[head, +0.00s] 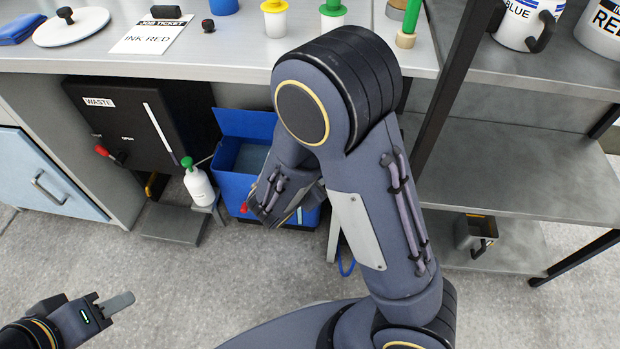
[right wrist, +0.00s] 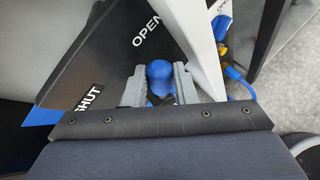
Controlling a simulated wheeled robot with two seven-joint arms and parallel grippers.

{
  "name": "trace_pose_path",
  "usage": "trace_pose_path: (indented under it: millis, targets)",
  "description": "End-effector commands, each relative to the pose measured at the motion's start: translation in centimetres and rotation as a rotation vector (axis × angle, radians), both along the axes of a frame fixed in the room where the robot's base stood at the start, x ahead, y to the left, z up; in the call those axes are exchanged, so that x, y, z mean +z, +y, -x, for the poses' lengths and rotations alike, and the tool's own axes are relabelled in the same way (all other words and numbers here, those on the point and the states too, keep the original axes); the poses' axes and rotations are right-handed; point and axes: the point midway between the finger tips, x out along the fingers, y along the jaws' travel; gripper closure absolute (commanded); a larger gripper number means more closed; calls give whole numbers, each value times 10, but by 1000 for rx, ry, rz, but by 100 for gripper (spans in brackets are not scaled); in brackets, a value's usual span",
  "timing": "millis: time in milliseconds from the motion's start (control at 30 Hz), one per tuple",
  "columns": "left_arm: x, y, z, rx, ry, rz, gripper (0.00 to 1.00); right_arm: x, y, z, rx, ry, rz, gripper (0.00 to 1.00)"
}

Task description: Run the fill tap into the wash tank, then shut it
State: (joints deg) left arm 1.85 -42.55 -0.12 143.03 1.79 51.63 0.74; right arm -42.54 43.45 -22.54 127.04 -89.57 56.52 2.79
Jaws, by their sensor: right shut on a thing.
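The wash tank, an open blue tub (head: 228,172), stands under the bench, partly hidden by my right arm. A grey-blue surface shows inside it; I cannot tell whether it is water. In the right wrist view, the fill tap's blue knob (right wrist: 159,72) sits between the jaws of my right gripper (right wrist: 158,86), which is shut on it. A black panel there bears the words OPEN and SHUT; the knob's exact setting is unclear. In the head view my right gripper (head: 272,208) is over the tub's front, and the tap is hidden. My left gripper (head: 122,303) is empty, low at left.
A black WASTE box (head: 130,125) with a red-handled lever (head: 103,151) is left of the tank. A white bottle with a green top (head: 199,186) stands between them. Shelves (head: 520,170) are at right. A blue hose (right wrist: 238,76) with brass fittings shows in the right wrist view.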

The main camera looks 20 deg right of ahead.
Motion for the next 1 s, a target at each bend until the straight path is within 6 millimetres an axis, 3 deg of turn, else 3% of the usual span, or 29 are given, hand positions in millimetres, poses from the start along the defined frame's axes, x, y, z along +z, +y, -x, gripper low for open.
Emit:
trace_pose_path:
  millis: [33, 300, 867, 900, 1000]
  targets:
    - [-9, 0, 0, 0, 0, 0, 64, -5, -2, 1, -1, -16, -25, 100]
    - [-22, 0, 0, 0, 0, 0, 64, -5, -7, 4, -1, -64, -106, 100]
    - [-24, 0, 0, 0, 0, 0, 64, -5, -8, 5, -2, -76, -127, 100]
    - [-24, 0, 0, 0, 0, 0, 64, -5, -8, 5, -2, -76, -127, 70]
    - [-24, 0, 0, 0, 0, 0, 64, -5, -8, 5, -1, -77, -126, 57]
